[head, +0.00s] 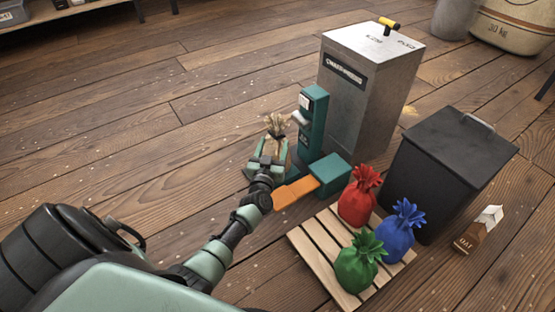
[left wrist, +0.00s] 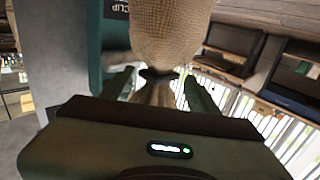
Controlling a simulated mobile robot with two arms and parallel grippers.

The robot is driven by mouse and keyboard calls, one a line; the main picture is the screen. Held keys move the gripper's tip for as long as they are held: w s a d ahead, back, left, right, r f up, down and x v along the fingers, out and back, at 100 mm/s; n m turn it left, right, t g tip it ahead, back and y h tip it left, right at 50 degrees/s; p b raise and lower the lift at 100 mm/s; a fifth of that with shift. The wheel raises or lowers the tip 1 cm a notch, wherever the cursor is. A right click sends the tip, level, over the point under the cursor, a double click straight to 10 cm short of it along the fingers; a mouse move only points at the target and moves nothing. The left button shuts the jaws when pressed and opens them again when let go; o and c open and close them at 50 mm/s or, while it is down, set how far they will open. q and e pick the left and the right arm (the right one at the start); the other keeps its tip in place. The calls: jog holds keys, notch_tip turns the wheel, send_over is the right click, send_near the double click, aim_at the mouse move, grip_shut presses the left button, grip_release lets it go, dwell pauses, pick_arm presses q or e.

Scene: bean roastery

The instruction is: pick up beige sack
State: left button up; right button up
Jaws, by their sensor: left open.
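The beige sack (head: 276,124) stands close beside the teal upright machine in the head view. Only its frilled top shows clearly there; my gripper hides part of the rest. In the left wrist view the woven beige sack (left wrist: 170,32) is close, its dark tied neck between the fingers. My left gripper (head: 269,148) is at the sack, open, with one finger on each side of the neck; it also shows in the left wrist view (left wrist: 158,86). I cannot tell whether either finger touches it. My right gripper is not in view.
The teal machine (head: 313,118) has an orange plate (head: 296,193) at its foot. A wooden pallet (head: 311,249) carries red (head: 357,203), blue (head: 399,235) and green (head: 356,270) sacks. A grey metal bin (head: 362,95) and black bin (head: 440,180) stand behind. Floor at left is clear.

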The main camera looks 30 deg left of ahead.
aim_at(275, 139)
pick_arm(q)
jog(key=shift+w+a+f+b, duration=0.2)
jog(key=shift+w+b, duration=0.1)
jog(key=shift+w, duration=0.1)
jog(key=b+x, duration=0.3)
jog(key=x, duration=0.1)
jog(key=shift+f, duration=0.15)
jog(key=shift+w+a+b, duration=0.1)
jog(key=shift+w+b, duration=0.15)
jog(key=shift+b, duration=0.05)
jog(key=shift+c, duration=0.3)
grip_shut()
dwell(0.4)
jog(key=shift+r, duration=0.35)
